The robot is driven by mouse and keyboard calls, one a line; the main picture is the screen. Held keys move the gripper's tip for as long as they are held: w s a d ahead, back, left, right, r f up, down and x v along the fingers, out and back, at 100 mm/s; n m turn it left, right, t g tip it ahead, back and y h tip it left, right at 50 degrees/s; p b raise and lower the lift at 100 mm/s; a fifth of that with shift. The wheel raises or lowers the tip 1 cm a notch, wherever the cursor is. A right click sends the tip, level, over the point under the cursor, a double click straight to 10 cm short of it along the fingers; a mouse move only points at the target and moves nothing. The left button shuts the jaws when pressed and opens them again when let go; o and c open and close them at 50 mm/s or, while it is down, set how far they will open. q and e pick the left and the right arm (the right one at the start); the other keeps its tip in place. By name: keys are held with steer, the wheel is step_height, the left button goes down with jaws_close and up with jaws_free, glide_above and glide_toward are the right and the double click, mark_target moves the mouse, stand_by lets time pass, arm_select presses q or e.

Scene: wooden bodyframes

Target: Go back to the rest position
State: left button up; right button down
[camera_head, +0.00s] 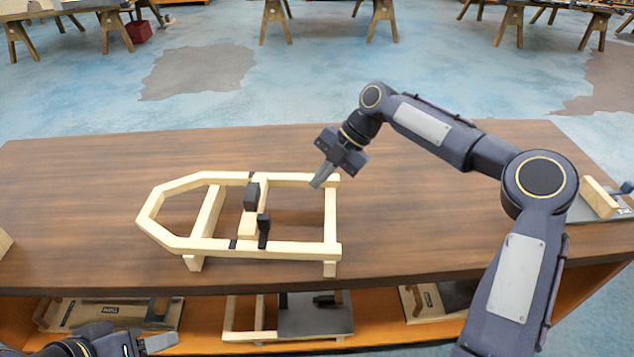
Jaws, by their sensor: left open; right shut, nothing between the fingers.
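My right gripper (325,174) is shut and empty. It points down and to the left, close by the far right corner of the wooden bodyframe (190,246); I cannot tell whether it touches the wood. My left gripper (156,343) is open at the bottom left edge, low in front of the workbench, with nothing visible in it. The bodyframe lies on the bench top, with black parts (251,197) fixed around its middle crosspiece.
The brown workbench (430,235) has bare room left and right of the bodyframe. Its lower shelf (205,325) holds a wooden frame with a grey panel (316,318) and other boards. A wooden block (599,198) sits at the right end. Trestles stand far back.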

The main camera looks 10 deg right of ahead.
stand_by(0.3)
steer(key=s+d+r+m+t+h, duration=0.2)
steer(key=s+d+m, duration=0.1)
steer(key=s+m, duration=0.45)
steer(key=s+d+r+m+t+h, duration=0.1)
steer(key=s+d+r+m+h, duration=0.15)
steer(key=s+m, duration=0.55)
steer(key=s+d+f+m+t, duration=0.1)
steer(key=s+d+f+m, duration=0.1)
steer(key=s+m, duration=0.5)
steer(key=s+d+f+m+t, duration=0.2)
steer(key=s+m, duration=0.5)
steer(key=s, duration=0.2)
steer(key=shift+s+f+m+t+y, duration=0.15)
steer(key=shift+s+m+t+y, duration=0.2)
steer(key=shift+y, duration=0.1)
